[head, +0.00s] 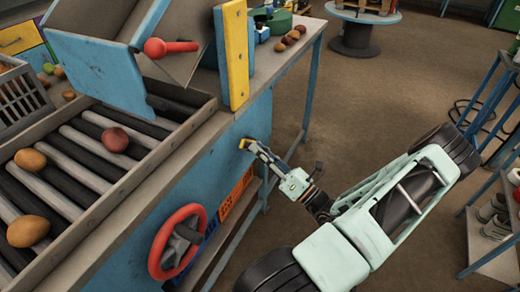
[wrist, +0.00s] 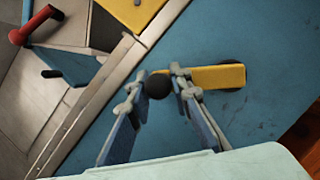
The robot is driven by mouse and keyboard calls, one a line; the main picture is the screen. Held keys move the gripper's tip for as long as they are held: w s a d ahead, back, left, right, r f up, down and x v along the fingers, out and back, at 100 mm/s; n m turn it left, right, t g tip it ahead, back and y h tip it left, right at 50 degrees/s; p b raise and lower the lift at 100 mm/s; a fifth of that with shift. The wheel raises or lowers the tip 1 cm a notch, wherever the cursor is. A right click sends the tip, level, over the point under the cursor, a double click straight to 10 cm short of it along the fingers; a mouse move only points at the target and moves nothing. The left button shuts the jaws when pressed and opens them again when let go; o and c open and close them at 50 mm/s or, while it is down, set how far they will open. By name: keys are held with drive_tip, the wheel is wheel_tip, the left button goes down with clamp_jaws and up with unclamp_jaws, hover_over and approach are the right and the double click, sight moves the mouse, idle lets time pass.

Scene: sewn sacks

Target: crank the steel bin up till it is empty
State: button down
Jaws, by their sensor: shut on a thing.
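The steel bin (head: 105,72), with blue sides and grey plates, sits at the upper left above a roller bed. It appears tilted, and I cannot see all of its inside. A yellow crank arm (wrist: 215,77) with a black knob (wrist: 158,86) is on the blue side panel of the bench. The crank (head: 243,143) shows only as a small yellow piece in the head view. My gripper (head: 251,148) reaches the panel from the right. In the wrist view my gripper (wrist: 162,82) is shut on the black knob, one finger on each side.
Several potatoes lie on the roller bed (head: 75,150), with a grey crate (head: 22,95) beside it. A red-handled lever (head: 168,48) sticks out by the bin. A red handwheel (head: 177,242) is on the panel below. A yellow post (head: 232,55) stands above. Open floor lies right of the bench.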

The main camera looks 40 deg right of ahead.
drive_tip(key=shift+d+r, duration=0.1)
drive_tip(key=c, duration=1.7)
unclamp_jaws()
drive_tip(key=shift+c, duration=0.2)
drive_tip(key=v, duration=1.2)
